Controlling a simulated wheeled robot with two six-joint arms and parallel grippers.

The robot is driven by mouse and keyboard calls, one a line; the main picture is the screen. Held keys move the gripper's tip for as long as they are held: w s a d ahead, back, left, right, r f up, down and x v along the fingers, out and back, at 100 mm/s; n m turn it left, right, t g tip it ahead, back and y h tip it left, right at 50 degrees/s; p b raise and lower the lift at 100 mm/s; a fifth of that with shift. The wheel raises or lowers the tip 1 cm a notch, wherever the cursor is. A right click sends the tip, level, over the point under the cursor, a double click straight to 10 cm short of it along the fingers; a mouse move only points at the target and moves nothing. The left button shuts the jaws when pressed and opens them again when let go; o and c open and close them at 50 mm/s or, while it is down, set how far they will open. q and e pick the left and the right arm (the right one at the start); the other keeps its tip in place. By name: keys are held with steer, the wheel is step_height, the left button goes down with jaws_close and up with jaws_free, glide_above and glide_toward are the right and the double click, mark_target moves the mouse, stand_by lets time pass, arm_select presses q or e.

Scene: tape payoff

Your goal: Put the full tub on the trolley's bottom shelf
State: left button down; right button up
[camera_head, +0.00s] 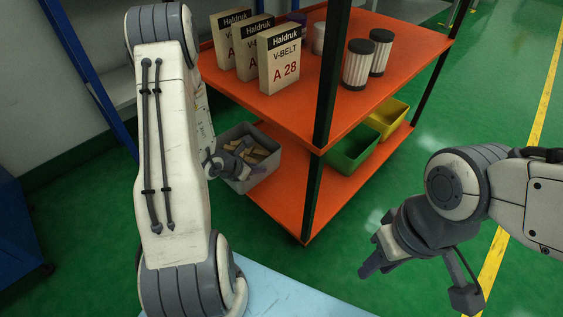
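The grey tub (266,176) holds several tan pieces and sits at the left end of the trolley's orange bottom shelf (284,208). Whether its whole base rests on the shelf is hidden. My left gripper (236,160) is at the tub's near left side, with its dark fingers over the rim. I cannot tell whether they are closed on the wall. My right gripper (371,256) is empty and open, in front of the trolley's right side and apart from it.
A green bin (352,150) and a yellow bin (389,116) stand further right on the bottom shelf. The top shelf (300,112) carries several V-belt boxes (281,62) and pleated filters (357,66). A dark post (326,90) rises at the near corner. Green floor lies clear at right.

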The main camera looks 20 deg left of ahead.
mark_target(280, 160)
arm_select(q)
steer(key=w, duration=0.2)
steer(key=w+d+b, duration=0.1)
steer(key=w, duration=0.2)
steer(key=w+d+b, duration=0.1)
steer(key=w, duration=0.1)
steer(key=shift+w+d, duration=0.1)
steer(key=shift+w, duration=0.2)
steer(key=shift+w+d, duration=0.15)
steer(key=shift+w, duration=0.3)
step_height(280, 160, down, 4)
steer(key=b, duration=0.3)
steer(key=shift+s+r, duration=0.1)
steer(key=shift+r, duration=0.25)
steer(key=c, duration=1.4)
jaws_free()
steer(key=shift+f, duration=0.25)
steer(key=o, duration=0.4)
steer(key=shift+c, duration=0.2)
steer(key=shift+s, duration=0.1)
